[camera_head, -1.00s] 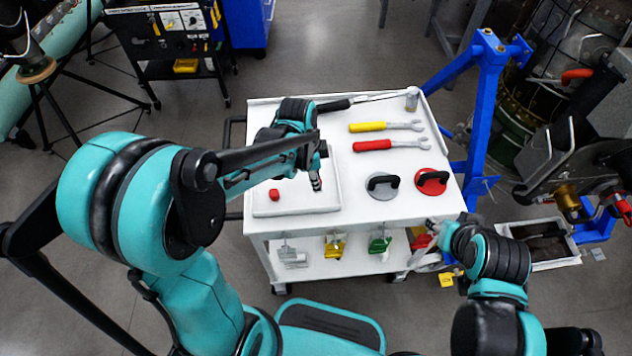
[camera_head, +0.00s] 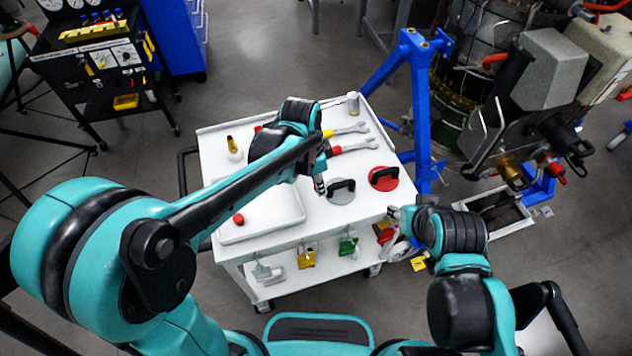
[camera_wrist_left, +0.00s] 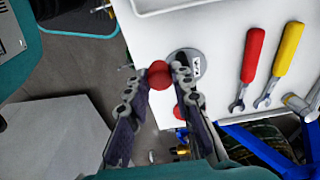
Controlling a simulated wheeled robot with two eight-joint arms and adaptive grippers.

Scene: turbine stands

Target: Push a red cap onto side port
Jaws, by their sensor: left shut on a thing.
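My left gripper (camera_head: 320,184) is above the white cart, beside the grey disc with a black handle. In the left wrist view, the left gripper (camera_wrist_left: 166,75) is shut on a round red cap (camera_wrist_left: 158,77) at its fingertips. Another red cap (camera_head: 239,219) lies on the white tray at the cart's left. My right gripper (camera_head: 394,213) is by the cart's front right corner; its fingers are too small to read. On the turbine at the right are a brass fitting (camera_head: 508,168) and a red fitting (camera_head: 553,167); I cannot tell which is the side port.
The white cart (camera_head: 262,246) also carries the grey disc (camera_head: 341,192), a red disc (camera_head: 383,178) and wrenches. A blue stand (camera_head: 405,110) rises between cart and turbine. A grey bin (camera_head: 512,232) lies on the floor below the turbine. Floor in front of the bin is clear.

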